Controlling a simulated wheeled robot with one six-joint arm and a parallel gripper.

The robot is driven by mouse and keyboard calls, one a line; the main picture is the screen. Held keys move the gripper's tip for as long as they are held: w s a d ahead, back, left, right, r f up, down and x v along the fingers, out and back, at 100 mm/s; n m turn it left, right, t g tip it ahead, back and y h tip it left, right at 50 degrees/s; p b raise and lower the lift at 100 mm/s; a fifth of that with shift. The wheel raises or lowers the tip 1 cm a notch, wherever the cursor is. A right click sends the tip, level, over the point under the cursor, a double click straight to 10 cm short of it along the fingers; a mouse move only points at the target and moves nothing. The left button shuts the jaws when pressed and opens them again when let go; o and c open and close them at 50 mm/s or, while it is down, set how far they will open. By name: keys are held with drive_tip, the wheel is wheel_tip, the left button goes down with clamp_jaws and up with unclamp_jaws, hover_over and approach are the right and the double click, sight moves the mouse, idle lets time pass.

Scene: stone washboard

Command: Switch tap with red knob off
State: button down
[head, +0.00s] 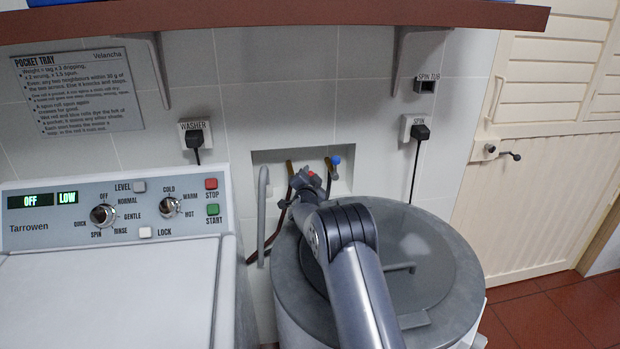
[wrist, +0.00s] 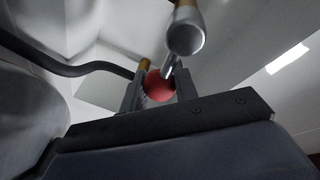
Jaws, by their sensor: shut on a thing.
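The red knob (wrist: 158,87) of the tap shows in the wrist view between the two fingers of my gripper (wrist: 157,92), which is shut on it. In the head view my gripper (head: 307,178) reaches into the wall recess (head: 262,160), and a bit of the red knob (head: 312,174) shows at its tip. A brass tap body (head: 290,168) stands just left of it. The rest of the red tap is hidden behind my gripper. A second tap with a blue knob (head: 336,160) stands to the right, apart from my gripper.
A round spin tub with a grey lid (head: 435,265) stands below my arm. A washer (head: 110,290) with a control panel is at left. A grey hooked pipe (head: 263,215) and dark hoses are beside the recess. A shelf (head: 250,22) runs above.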

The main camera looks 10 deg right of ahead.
drive_tip(key=shift+f+m+b, duration=0.55)
drive_tip(key=shift+m+b, duration=0.05)
drive_tip(key=shift+b, duration=0.1)
drive_tip(key=shift+m+g, duration=0.3)
drive_tip(key=shift+m, duration=0.1)
drive_tip(key=c, duration=1.1)
unclamp_jaws()
drive_tip(key=shift+b+v, duration=1.55)
drive_tip(key=shift+v, duration=3.85)
drive_tip(key=shift+d, duration=0.15)
drive_tip(key=shift+p+x, duration=1.4)
drive_tip(key=shift+x, duration=3.95)
